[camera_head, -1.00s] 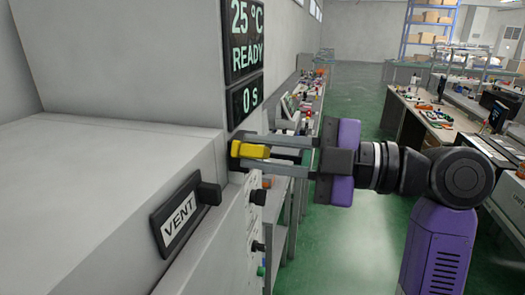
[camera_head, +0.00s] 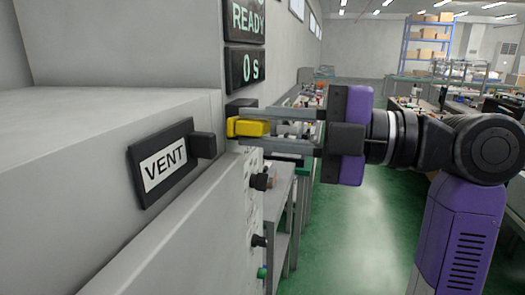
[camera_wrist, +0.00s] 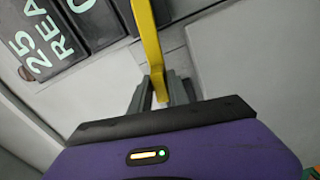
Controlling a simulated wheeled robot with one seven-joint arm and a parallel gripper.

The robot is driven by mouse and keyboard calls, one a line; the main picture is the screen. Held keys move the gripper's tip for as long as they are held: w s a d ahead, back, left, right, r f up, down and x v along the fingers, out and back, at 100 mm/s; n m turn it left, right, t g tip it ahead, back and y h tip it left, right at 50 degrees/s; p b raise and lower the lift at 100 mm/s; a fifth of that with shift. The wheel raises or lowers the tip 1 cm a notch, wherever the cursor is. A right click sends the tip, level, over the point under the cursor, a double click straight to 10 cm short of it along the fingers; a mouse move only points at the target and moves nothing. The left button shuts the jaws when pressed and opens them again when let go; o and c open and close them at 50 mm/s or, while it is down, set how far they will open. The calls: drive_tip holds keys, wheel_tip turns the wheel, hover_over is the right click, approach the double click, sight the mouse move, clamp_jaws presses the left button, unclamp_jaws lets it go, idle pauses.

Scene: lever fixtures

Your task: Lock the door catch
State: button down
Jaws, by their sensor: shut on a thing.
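The door catch is a yellow lever (camera_head: 248,127) on a dark mount at the edge of the grey machine. In the head view it points roughly level toward my gripper. My gripper (camera_head: 272,129) reaches in from the right with its two grey fingers, one above and one below the lever's free end. It is shut on the lever. In the wrist view the yellow lever (camera_wrist: 147,45) runs down from the top edge and ends between the fingers (camera_wrist: 154,95). The fingers hide part of the lever's end.
A VENT plate (camera_head: 163,167) with a dark knob juts out left of the lever. Display panels (camera_head: 244,67) sit just above it. Several small knobs (camera_head: 260,181) stick out below. Benches stand behind; the green floor (camera_head: 350,240) at right is clear.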

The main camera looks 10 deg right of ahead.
drive_tip(key=f+n+b, duration=0.3)
drive_tip(key=b, duration=0.3)
drive_tip(key=f+n+b, duration=0.3)
drive_tip(key=b, duration=0.4)
drive_tip(key=shift+w+d, duration=0.1)
drive_tip(key=shift+w, duration=0.1)
drive_tip(key=f+n+b, duration=0.1)
drive_tip(key=b, duration=0.1)
drive_tip(key=w+n+b, duration=0.1)
drive_tip(key=b, duration=0.1)
drive_tip(key=shift+d+f+n, duration=0.15)
drive_tip(key=shift+f+n, duration=0.2)
drive_tip(key=shift+n, duration=0.05)
drive_tip(key=shift+w+d+f+n+b, duration=0.15)
drive_tip(key=shift+w+f+n+b, duration=0.1)
drive_tip(key=shift+n+b, duration=0.5)
drive_tip(key=c, duration=1.4)
unclamp_jaws()
drive_tip(key=shift+o, duration=0.2)
drive_tip(key=shift+d, duration=0.1)
drive_tip(key=v, duration=0.7)
drive_tip(key=shift+d, duration=0.3)
